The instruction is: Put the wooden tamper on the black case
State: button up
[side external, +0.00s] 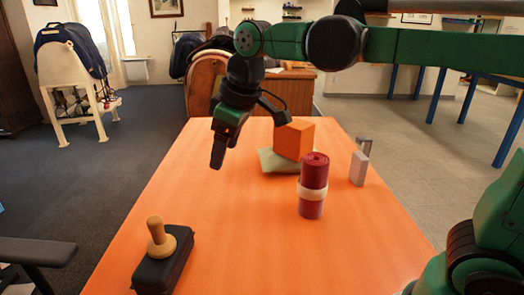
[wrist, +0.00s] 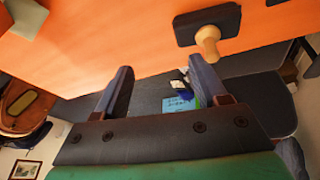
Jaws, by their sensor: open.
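The wooden tamper (side external: 158,238) stands upright on the black case (side external: 165,270), its round base resting on the case top and its knob handle pointing up. The case lies on the orange table at the near left. In the wrist view the tamper (wrist: 208,40) shows against the black case (wrist: 190,27) near the top edge. My gripper (side external: 248,138) is open and empty above the table's far left part, apart from the tamper and case. Its two spread fingers show in the wrist view (wrist: 162,80) with nothing between them.
On the orange table (side external: 245,220), an orange block (side external: 294,140) sits on a greenish pad (side external: 270,163). A red roll with a pale band (side external: 313,172) stands in front, and small grey blocks (side external: 358,170) are at right.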

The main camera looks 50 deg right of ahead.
jog(key=s+d+f+m+t, duration=0.3)
jog(key=s+d+f+m, duration=0.2)
jog(key=s+f, duration=0.3)
jog(key=shift+s+d+m+h, duration=0.3)
jog(key=shift+d+m, duration=0.1)
jog(key=shift+d, duration=0.15)
